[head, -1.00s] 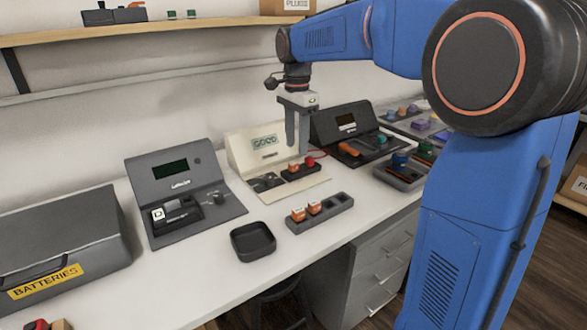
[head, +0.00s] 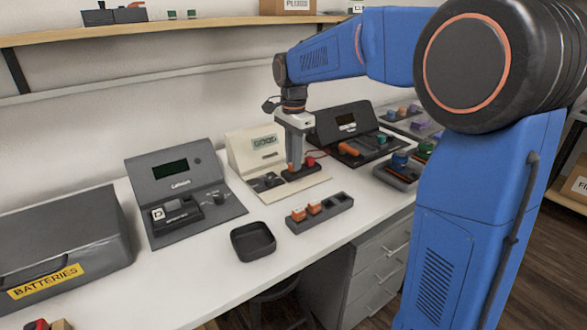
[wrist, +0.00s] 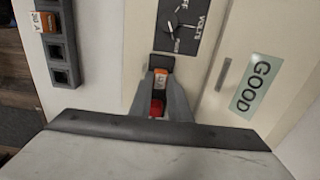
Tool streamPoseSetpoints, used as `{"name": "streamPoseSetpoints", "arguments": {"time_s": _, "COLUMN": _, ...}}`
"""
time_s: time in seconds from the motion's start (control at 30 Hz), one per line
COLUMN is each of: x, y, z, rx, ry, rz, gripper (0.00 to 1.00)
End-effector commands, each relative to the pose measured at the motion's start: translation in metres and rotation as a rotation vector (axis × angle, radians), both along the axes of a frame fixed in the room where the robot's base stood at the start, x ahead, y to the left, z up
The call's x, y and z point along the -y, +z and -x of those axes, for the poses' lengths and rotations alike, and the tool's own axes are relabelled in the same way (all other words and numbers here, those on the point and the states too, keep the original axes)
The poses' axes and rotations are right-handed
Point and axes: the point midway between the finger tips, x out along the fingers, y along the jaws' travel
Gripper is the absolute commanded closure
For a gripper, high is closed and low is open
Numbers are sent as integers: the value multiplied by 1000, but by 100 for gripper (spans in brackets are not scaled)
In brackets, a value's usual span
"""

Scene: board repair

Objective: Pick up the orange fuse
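My gripper (head: 294,168) points straight down at the dark socket block (head: 302,172) on the cream tester. In the wrist view its fingers (wrist: 161,80) stand on either side of an orange fuse (wrist: 161,77) with a pale label. I cannot tell whether the fingers touch it. A red piece (wrist: 157,107) shows just behind the fuse in the wrist view, and also at the block's right end (head: 310,161) in the head view. The gripper hides most of the fuse in the head view.
The cream tester's display (head: 264,141) reads GOOD. An empty black tray (head: 253,241) lies in front. A dark grey tester (head: 172,165) stands left and a black one (head: 341,124) right. A batteries case (head: 65,235) is at far left. White bench shows between them.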

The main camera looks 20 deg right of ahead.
Motion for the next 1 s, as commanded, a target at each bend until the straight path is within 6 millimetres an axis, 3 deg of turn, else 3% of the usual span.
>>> {"name": "streamPoseSetpoints", "arguments": {"time_s": 0.43, "x": 0, "y": 7, "z": 0, "rx": 1, "ry": 0, "rz": 0, "gripper": 100}}
{"name": "streamPoseSetpoints", "arguments": {"time_s": 0.8, "x": 0, "y": 70, "z": 0, "rx": 3, "ry": 0, "rz": 0, "gripper": 100}}
{"name": "streamPoseSetpoints", "arguments": {"time_s": 1.0, "x": 0, "y": 94, "z": 0, "rx": 1, "ry": 0, "rz": 0, "gripper": 100}}
